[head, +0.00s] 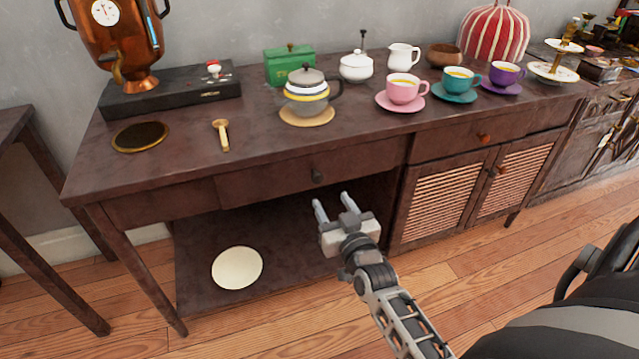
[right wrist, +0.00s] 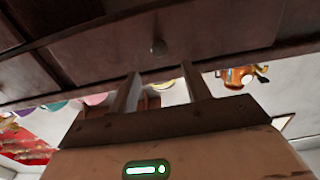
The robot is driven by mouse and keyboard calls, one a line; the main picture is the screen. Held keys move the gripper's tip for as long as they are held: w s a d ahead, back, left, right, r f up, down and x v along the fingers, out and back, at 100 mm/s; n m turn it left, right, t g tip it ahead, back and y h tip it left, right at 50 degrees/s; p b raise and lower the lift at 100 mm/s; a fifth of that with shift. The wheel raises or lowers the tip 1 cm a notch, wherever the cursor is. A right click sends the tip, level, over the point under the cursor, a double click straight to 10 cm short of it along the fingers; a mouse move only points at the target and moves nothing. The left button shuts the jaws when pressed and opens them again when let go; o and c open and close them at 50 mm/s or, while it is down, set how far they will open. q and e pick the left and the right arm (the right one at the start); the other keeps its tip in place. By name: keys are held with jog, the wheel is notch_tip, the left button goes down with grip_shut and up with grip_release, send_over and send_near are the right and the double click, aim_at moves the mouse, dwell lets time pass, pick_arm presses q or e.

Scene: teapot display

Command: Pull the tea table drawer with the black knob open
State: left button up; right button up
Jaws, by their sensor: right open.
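The tea table (head: 160,175) is dark wood, and its drawer (head: 265,183) looks flush with the front. The black knob (head: 318,176) is on the middle of the drawer front; it also shows in the right wrist view (right wrist: 158,47). My right gripper (head: 332,199) is open and empty, in front of the drawer and a little below the knob in the picture. Its fingers (right wrist: 163,80) point toward the knob and look apart from it. My left gripper is not in view.
An orange-red knob (head: 485,139) is on another drawer to the right, above louvred doors (head: 443,203). A pale plate (head: 237,268) lies on the lower shelf. The floor in front is clear.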

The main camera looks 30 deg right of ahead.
aim_at(318, 179)
jog(key=b+x, duration=0.1)
jog(key=x, duration=0.7)
jog(key=shift+w+d+b, duration=0.15)
jog(key=shift+w+b, duration=0.15)
jog(key=shift+w, duration=0.15)
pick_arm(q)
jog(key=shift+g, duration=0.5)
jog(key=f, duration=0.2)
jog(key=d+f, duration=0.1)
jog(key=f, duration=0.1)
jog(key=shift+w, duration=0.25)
pick_arm(e)
grip_shut()
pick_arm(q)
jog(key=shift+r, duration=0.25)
pick_arm(e)
jog(key=shift+s, duration=0.1)
